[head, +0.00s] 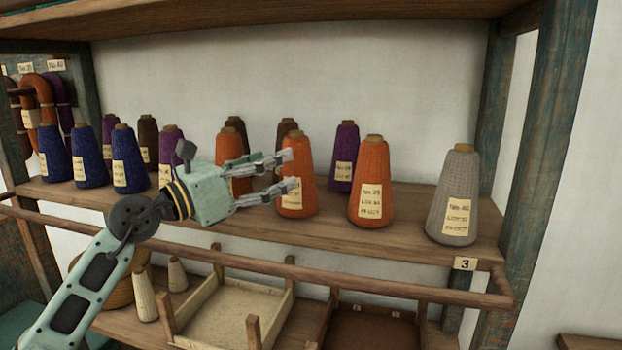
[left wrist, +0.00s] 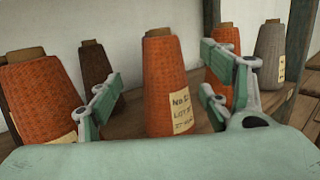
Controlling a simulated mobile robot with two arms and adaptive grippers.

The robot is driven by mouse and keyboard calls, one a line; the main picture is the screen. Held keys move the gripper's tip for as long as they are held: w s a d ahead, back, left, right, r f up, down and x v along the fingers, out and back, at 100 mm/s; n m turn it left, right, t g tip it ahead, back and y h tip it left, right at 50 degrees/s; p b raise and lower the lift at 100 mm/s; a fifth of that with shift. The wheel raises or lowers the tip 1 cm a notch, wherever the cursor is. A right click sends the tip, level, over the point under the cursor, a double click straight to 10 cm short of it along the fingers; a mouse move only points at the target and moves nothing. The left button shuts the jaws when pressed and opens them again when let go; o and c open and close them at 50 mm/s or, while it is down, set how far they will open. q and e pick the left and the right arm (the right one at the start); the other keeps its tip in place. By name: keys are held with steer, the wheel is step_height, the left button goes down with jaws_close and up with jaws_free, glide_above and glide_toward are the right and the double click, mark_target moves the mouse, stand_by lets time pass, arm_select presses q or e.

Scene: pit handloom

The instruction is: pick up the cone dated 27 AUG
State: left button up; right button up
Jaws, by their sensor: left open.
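An orange cone of yarn (head: 309,172) stands upright on the shelf, just beyond the fingertips of my left gripper (head: 294,170). In the left wrist view this orange cone (left wrist: 163,75) stands between the open fingers (left wrist: 160,85), with clear space on both sides and its paper label facing me. Another orange cone (head: 374,165) stands to its right, and a third (head: 230,148) is partly behind my gripper. A grey cone (head: 462,185) stands at the right end. Labels are too small to read a 27 AUG date for certain. My right gripper is not in view.
Blue cones (head: 88,160), purple cones (head: 343,155) and brown cones (head: 287,130) crowd the same shelf (head: 410,220). A wooden rail (head: 380,287) runs along the front, below shelf level. A tag marked 3 (head: 465,264) is at the shelf edge. Trays (head: 245,310) lie below.

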mark_target(296, 153)
arm_select(q)
steer(key=p+x, duration=0.1)
steer(key=x, duration=0.1)
steer(key=p+x, duration=0.1)
steer(key=x, duration=0.1)
steer(key=p+x, duration=0.1)
steer(key=x, duration=0.1)
steer(key=shift+d+r+p, duration=0.35)
steer(key=shift+d, duration=0.05)
steer(key=shift+w+f, duration=0.1)
steer(key=c, duration=1.8)
jaws_close()
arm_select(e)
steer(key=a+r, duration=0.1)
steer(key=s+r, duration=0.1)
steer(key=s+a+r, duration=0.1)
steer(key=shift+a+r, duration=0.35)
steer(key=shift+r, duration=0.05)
